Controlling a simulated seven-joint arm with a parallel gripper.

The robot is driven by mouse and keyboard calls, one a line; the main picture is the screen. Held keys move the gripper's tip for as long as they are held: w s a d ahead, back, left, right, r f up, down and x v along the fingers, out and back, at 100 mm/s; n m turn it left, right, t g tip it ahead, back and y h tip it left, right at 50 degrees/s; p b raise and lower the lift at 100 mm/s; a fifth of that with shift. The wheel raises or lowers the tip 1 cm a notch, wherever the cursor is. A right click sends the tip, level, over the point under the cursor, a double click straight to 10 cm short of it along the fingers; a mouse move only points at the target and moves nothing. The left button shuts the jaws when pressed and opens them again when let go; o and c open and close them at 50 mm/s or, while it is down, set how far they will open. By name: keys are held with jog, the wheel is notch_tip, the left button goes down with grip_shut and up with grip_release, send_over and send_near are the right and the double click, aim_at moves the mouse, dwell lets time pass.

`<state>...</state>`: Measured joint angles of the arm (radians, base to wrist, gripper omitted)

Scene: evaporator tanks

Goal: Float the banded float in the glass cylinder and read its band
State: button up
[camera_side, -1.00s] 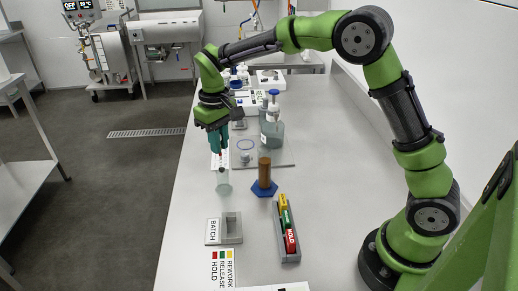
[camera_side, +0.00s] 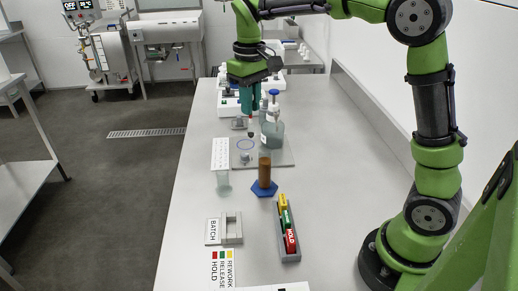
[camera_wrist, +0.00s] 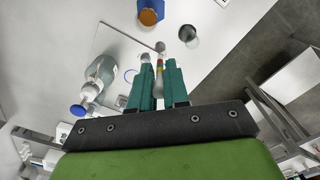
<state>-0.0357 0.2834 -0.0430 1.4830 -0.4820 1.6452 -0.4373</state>
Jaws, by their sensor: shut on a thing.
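My gripper (camera_side: 250,112) hangs above the far part of the bench, left of the wash bottle, pointing down. In the wrist view its teal fingers (camera_wrist: 159,95) are shut on the slim banded float (camera_wrist: 160,72), whose red and yellow bands show between them. The float's lower end (camera_side: 250,132) hangs below the fingers in the side view, clear of the bench. The cylinder of brown liquid (camera_side: 264,172) stands upright on a blue hexagonal base, nearer the side camera; it also shows in the wrist view (camera_wrist: 151,14). The float is apart from it. I cannot read a liquid level.
A wash bottle (camera_side: 272,132) with a blue cap stands on a clear plate (camera_side: 284,159). A clear vessel (camera_side: 223,182) stands left of the cylinder by a printed card (camera_side: 220,152). A grey tray (camera_side: 290,252) holds coloured blocks. A BATCH stand (camera_side: 231,228) sits in front.

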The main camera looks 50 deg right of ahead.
jog(key=s, duration=0.1)
jog(key=s+d, duration=0.1)
jog(key=s, duration=0.1)
jog(key=shift+s+d+r+n, duration=0.1)
jog(key=shift+s+d+n, duration=0.2)
jog(key=shift+n, duration=0.1)
jog(key=shift+w+f, duration=0.1)
jog(key=shift+f, duration=0.1)
